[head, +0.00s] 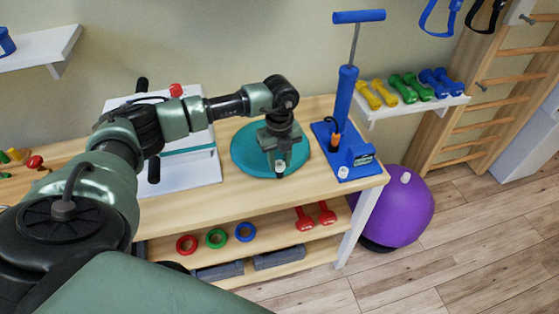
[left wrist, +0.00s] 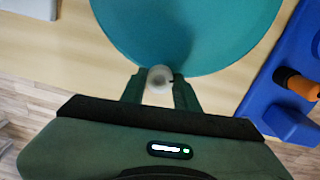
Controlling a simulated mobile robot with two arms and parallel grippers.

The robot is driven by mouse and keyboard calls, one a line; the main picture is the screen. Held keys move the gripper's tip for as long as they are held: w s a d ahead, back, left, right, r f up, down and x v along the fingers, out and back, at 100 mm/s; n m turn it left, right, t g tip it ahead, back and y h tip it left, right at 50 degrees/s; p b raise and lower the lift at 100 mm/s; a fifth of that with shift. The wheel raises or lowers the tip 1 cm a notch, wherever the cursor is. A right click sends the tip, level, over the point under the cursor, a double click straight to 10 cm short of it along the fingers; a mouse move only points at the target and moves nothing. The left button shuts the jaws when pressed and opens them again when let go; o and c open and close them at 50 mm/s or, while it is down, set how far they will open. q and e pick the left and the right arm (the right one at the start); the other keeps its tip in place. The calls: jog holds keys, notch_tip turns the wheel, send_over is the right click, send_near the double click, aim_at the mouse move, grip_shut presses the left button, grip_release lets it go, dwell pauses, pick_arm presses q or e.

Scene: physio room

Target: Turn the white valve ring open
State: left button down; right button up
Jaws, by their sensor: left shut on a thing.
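The white valve ring (head: 280,167) sits at the front edge of a round teal cushion (head: 245,160) on the wooden table. My left gripper (head: 279,172) comes down from above at that edge and is shut on the ring. In the left wrist view the ring (left wrist: 160,76) shows as a pale round piece between the two dark fingertips (left wrist: 159,88), against the rim of the teal cushion (left wrist: 190,35). The fingers partly hide it, so how far it is turned cannot be told. My right gripper is not in view.
A blue pump (head: 346,105) with an orange-and-black piece stands right of the cushion. A lower shelf (head: 270,252) holds coloured rings and red dumbbells. A purple ball (head: 400,212) rests on the floor at right.

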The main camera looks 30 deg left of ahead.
pick_arm(q)
jog(key=n, duration=0.3)
jog(key=shift+r+p, duration=0.1)
jog(key=shift+p, duration=0.2)
jog(key=n, duration=0.3)
jog(key=shift+p, duration=0.3)
jog(key=shift+n, duration=0.5)
jog(key=c, duration=1.1)
grip_release()
jog(key=shift+o, duration=0.2)
